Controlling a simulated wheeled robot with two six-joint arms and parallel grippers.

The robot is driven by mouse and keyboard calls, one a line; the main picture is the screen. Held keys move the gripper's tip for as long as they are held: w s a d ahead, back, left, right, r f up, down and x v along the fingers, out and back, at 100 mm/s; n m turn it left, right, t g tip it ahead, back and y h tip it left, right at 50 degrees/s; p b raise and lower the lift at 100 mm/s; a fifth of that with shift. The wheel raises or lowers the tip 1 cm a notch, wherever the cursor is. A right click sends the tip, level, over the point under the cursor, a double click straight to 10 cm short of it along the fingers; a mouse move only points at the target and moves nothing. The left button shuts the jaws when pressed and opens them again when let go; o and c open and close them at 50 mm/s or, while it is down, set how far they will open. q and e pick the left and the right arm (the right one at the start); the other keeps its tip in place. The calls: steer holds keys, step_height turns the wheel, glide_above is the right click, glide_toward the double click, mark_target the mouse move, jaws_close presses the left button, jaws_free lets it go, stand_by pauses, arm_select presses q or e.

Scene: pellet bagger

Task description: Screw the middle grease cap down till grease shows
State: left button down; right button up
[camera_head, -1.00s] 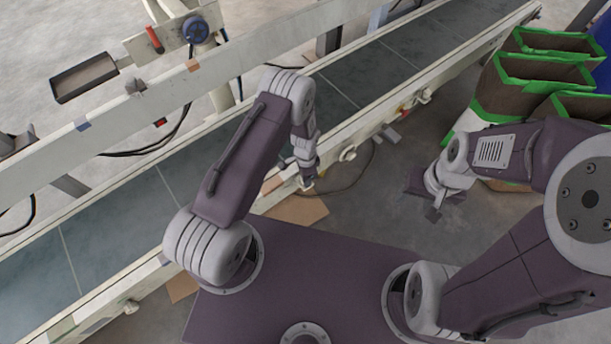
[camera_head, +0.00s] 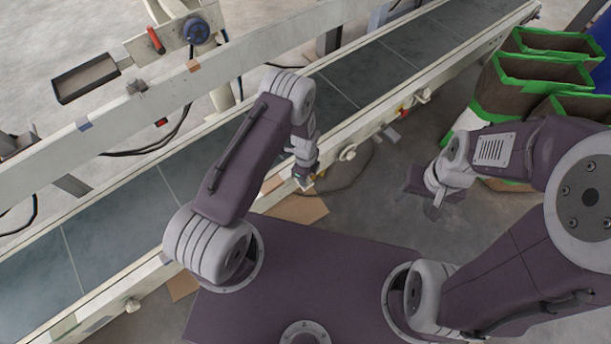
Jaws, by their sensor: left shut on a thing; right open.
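My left gripper (camera_head: 304,178) is at the near side rail of the conveyor (camera_head: 120,215). It is shut on a small part there, which I take to be the middle grease cap. The fingers and wrist hide most of that part. A tiny yellowish spot shows beside the fingertips, too small to tell whether it is grease. A pale round knob (camera_head: 348,152) sits on the same rail to the right, apart from the gripper. Another pale knob (camera_head: 131,306) is at the lower left. My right gripper (camera_head: 434,211) is open and empty over the floor, away from the rail.
Brown sacks with green edges (camera_head: 540,75) stand at the upper right, near my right arm. A red knob (camera_head: 401,111) is on the rail further right. Cardboard pieces (camera_head: 299,208) lie on the floor below the rail. A dark tray (camera_head: 85,78) is at the upper left.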

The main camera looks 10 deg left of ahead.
arm_select(q)
steer(key=shift+m, duration=0.3)
steer(key=c, duration=1.1)
jaws_free()
steer(key=shift+o, duration=0.2)
step_height(320, 180, up, 9)
steer(key=shift+f+p, duration=0.2)
steer(key=shift+p, duration=1.05)
steer(key=shift+r, duration=0.25)
